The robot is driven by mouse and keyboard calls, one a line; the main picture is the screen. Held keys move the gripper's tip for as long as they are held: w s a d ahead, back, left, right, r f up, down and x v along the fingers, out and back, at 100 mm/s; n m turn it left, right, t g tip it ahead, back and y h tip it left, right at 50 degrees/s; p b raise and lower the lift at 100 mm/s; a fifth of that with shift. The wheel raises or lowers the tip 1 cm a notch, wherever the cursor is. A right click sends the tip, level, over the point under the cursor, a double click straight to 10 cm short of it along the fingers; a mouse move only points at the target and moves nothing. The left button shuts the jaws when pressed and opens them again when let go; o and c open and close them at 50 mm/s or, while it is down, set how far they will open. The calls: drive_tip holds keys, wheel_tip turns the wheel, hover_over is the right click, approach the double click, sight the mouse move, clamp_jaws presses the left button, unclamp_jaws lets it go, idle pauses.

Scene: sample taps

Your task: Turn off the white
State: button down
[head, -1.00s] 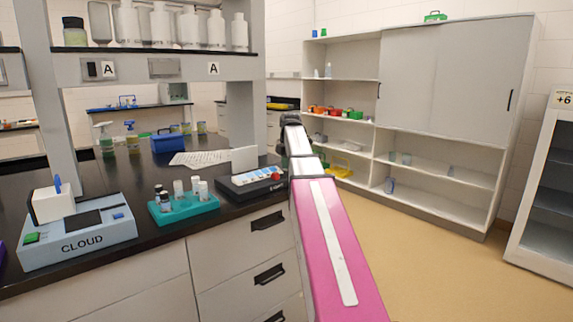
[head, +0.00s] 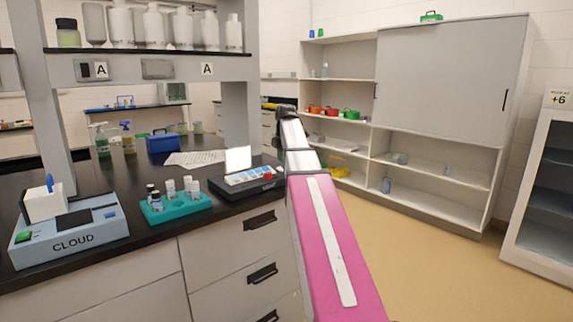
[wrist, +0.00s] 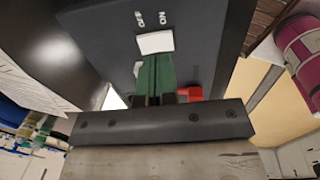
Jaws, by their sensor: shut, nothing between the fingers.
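A black device (head: 247,185) with a row of pale blue and white panels on its top stands near the bench's right end. A white upright panel (head: 238,158) is at its back and a red knob (head: 267,170) at its right. In the wrist view my gripper (wrist: 155,60) shows as two green fingers shut together with nothing between them. They point over a dark surface with a white rectangle (wrist: 156,42), and I cannot tell whether they touch it. A red part (wrist: 195,93) shows beside them. Which white thing the task names is unclear.
Paper sheets (head: 195,158) and a blue box (head: 162,143) lie behind. Open floor (head: 420,250) is at right, before the shelves (head: 440,172).

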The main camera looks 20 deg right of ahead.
wheel_tip(320, 180, up, 11)
drive_tip(key=s, duration=0.1)
drive_tip(key=shift+d, duration=0.2)
drive_tip(key=shift+s, duration=0.1)
